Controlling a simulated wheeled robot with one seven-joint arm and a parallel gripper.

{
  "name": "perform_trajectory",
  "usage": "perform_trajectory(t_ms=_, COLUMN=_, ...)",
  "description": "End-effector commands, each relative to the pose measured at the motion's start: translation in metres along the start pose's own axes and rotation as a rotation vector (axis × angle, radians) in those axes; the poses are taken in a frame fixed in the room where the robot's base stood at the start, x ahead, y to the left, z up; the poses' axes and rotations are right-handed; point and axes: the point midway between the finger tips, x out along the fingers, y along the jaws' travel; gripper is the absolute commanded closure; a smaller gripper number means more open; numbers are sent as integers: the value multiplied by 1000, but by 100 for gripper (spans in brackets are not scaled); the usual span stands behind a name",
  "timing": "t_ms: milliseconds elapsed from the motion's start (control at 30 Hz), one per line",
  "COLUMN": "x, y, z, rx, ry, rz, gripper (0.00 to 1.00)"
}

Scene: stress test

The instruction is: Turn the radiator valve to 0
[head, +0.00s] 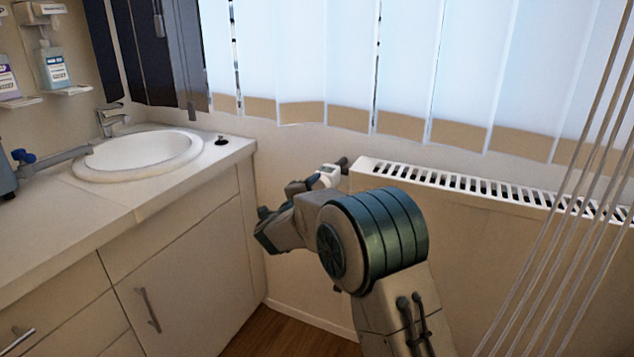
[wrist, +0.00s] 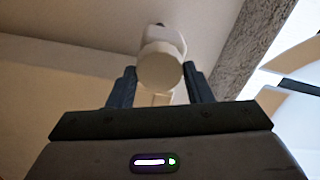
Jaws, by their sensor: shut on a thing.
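The radiator valve (head: 329,174) is a small white knob at the left end of the radiator (head: 365,188), below the window. In the wrist view the valve (wrist: 160,68) is a pale round knob seen end-on. My gripper (head: 312,182) is at the valve in the head view. In the wrist view my gripper (wrist: 160,90) has one dark finger on each side of the knob and is shut on it. No number or marking on the valve can be read.
A counter with a white sink (head: 138,155) and tap (head: 110,118) stands left of the valve. Vertical blinds (head: 400,70) hang above the radiator, with pale cords (head: 570,190) at the right. Soap bottles (head: 52,65) are at the upper left.

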Motion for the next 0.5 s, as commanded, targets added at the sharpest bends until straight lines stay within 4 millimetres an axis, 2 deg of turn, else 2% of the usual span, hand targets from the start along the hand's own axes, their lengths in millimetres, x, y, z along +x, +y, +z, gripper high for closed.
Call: perform_trajectory(t_ms=500, x=-1, y=-3, z=0, rx=-475, ry=-3, rz=2, gripper=77)
